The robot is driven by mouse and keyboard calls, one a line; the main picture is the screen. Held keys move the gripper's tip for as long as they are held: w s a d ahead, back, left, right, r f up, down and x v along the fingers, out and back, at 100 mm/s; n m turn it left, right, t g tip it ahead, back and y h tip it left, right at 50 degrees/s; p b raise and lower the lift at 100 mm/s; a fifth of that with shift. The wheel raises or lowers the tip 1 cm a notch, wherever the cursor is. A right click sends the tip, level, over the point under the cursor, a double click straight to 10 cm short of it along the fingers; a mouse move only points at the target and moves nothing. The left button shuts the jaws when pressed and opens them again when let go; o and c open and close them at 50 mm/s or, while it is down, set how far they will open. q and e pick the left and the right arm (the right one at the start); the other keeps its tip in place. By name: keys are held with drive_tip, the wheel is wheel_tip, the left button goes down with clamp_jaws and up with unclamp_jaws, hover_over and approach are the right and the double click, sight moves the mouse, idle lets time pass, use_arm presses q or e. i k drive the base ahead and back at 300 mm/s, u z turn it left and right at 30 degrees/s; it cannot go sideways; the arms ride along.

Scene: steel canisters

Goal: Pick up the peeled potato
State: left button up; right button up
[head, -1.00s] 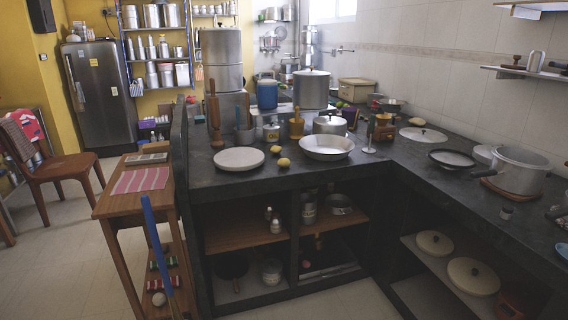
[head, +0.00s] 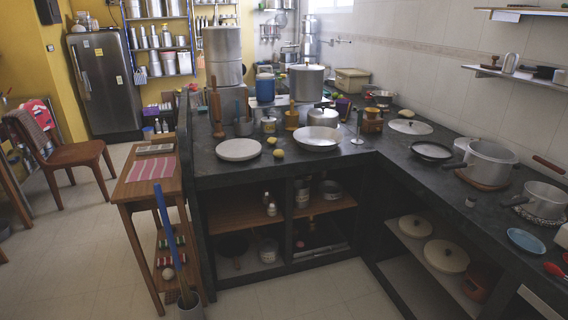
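The nearer lump (head: 279,154) sits close to the counter's front edge. The farther lump (head: 271,140) lies just behind it. Both are too small to tell which is the peeled potato. Neither of my grippers is in view.
The dark counter (head: 400,165) turns a corner to the right. A wooden side table (head: 150,190) and a blue-handled pole (head: 168,235) stand left. Floor is clear in front.

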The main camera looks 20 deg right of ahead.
sight(279, 153)
drive_tip(key=k, duration=0.6)
drive_tip(key=z, duration=0.9)
drive_tip(key=i, duration=3.65)
drive_tip(key=u, duration=2.55)
